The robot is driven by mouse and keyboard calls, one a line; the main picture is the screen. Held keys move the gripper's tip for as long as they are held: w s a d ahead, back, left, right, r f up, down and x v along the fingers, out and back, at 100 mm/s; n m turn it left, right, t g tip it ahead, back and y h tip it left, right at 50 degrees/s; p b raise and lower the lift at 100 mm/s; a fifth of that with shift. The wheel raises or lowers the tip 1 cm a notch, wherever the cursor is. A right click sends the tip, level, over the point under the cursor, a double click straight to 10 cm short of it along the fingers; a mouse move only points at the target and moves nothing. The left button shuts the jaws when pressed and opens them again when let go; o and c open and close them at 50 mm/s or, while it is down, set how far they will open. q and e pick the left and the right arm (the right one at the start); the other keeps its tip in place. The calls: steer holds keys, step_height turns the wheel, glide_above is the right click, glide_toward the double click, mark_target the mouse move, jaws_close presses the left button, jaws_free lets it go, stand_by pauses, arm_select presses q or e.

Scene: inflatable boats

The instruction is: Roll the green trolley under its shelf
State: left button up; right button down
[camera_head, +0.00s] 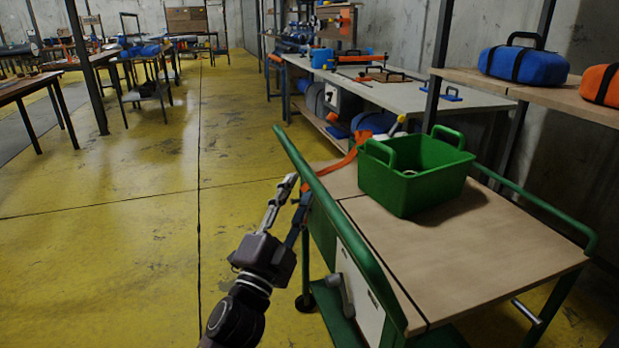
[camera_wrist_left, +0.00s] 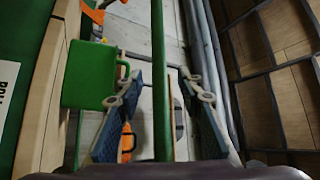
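The green trolley (camera_head: 480,250) has a wooden top, green side rails and a pale side panel. It stands at the right of the head view. My left gripper (camera_head: 296,188) is beside its near left rail (camera_head: 340,221). In the left wrist view, the green rail (camera_wrist_left: 162,75) runs between the two spread fingers of the left gripper (camera_wrist_left: 163,90), with gaps on both sides. A wooden shelf (camera_head: 460,76) with dark posts is behind the trolley at the right; I cannot tell whether it is the trolley's own. My right gripper is not in view.
A green crate (camera_head: 405,190) stands on the trolley top, with an orange strap (camera_head: 338,163) beside it. Blue (camera_head: 524,65) and orange (camera_head: 602,84) bags lie on the shelf. A long workbench (camera_head: 400,97) stands beyond the trolley. The yellow floor (camera_head: 150,220) at left is clear.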

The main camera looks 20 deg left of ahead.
mark_target(307, 174)
arm_select(q)
steer(key=x, duration=0.6)
steer(key=shift+f, duration=0.1)
jaws_close()
stand_by(0.3)
